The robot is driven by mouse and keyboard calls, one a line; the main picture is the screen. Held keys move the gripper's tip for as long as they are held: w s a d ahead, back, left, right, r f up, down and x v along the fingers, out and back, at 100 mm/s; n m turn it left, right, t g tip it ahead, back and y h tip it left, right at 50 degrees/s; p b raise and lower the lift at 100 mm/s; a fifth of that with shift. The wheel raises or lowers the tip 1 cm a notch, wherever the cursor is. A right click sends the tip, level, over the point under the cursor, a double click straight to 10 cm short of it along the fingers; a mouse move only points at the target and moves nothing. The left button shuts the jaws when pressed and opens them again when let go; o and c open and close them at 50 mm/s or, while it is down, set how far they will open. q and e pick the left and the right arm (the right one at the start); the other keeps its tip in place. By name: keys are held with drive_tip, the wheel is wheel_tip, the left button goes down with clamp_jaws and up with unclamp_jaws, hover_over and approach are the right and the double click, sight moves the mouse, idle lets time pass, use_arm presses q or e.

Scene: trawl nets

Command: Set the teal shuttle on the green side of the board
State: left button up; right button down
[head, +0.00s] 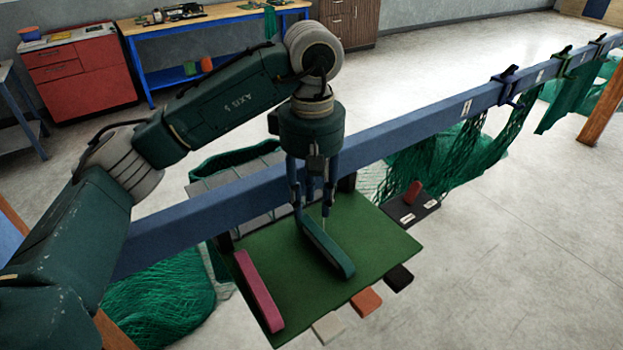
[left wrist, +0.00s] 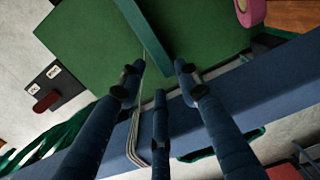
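The teal shuttle (head: 328,245) lies slantwise over the green board (head: 385,240), and it seems to rest on it. It also shows in the left wrist view (left wrist: 145,28). My left gripper (head: 313,205) points straight down over the shuttle's far end. Its three blue fingers (left wrist: 161,72) stand apart around that end, with small gaps showing beside it. Light twine (left wrist: 134,135) hangs near the fingers. The pink shuttle (head: 259,290) lies along the board's left edge. My right gripper is in neither view.
A long blue beam (head: 390,128) crosses just behind the board, with green nets (head: 450,160) hanging from it. A dark plate with a red peg (head: 413,192) is to the right. Cream (head: 327,327), orange (head: 366,301) and black (head: 399,278) tabs line the near edge. The board's right part is clear.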

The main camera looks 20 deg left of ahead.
use_arm(q)
wheel_tip(320, 180, up, 6)
idle(0.6)
